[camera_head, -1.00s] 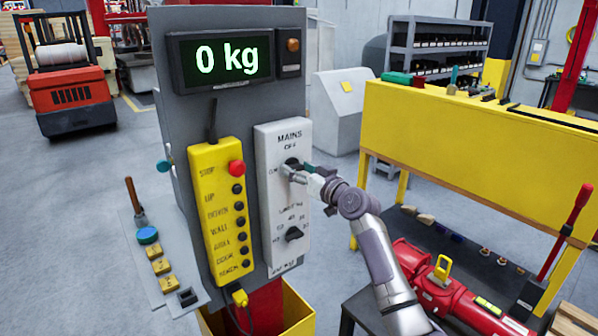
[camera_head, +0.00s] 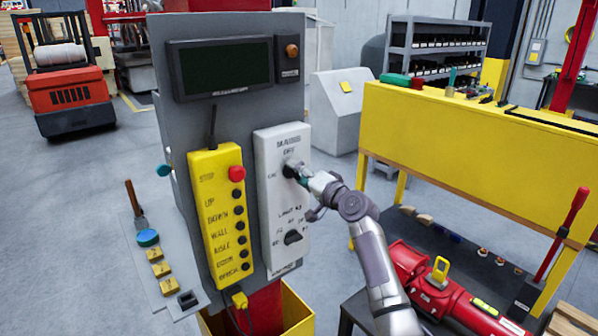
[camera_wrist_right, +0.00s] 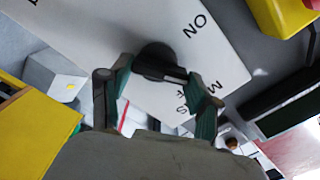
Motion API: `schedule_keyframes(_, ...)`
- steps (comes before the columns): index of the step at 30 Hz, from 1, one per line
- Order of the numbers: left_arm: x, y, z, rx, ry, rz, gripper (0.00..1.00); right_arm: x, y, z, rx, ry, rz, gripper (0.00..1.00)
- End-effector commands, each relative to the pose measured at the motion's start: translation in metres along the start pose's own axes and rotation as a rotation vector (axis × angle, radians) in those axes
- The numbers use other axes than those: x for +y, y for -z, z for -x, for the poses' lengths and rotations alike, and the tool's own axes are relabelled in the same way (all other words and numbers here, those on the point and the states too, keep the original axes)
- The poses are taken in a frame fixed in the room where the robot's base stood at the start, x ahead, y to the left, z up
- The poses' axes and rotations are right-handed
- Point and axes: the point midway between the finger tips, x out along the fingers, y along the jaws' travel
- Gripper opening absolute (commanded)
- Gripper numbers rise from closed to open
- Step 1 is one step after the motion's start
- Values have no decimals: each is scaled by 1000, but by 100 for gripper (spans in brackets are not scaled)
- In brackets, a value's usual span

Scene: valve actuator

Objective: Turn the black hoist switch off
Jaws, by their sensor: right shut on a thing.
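The black hoist switch (camera_head: 289,171) is the upper rotary knob on the white MAINS panel (camera_head: 270,215), partly hidden by my gripper. In the right wrist view the knob (camera_wrist_right: 155,60) sits between the fingertips, with "ON" printed beside it. My right gripper (camera_head: 297,172) is at the panel and shut on the knob; its fingers (camera_wrist_right: 160,85) flank the knob in the wrist view. The display (camera_head: 225,66) above the panel is dark. A second black knob (camera_head: 293,237) is lower on the same panel. My left gripper is not in view.
A yellow button pendant (camera_head: 220,215) with a red stop button (camera_head: 236,173) hangs left of the panel. A small grey console (camera_head: 165,265) with a lever is at lower left. A yellow workbench (camera_head: 480,145) and red machinery (camera_head: 440,285) stand to the right.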

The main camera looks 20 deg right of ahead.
Motion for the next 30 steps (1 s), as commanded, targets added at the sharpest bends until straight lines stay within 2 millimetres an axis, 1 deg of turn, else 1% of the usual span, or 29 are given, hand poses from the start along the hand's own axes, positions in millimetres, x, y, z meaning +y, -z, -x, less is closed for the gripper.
schedule_keyframes(1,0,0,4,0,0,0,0,-2,2,0,1,0,-45,28)
schedule_keyframes(6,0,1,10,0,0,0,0,-2,2,0,1,1,-189,28)
schedule_keyframes(15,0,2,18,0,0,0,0,0,2,0,1,0,-369,28)
schedule_keyframes(21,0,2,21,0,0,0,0,1,2,0,2,1,-431,28)
schedule_keyframes(30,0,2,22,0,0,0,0,2,2,0,2,1,-454,28)
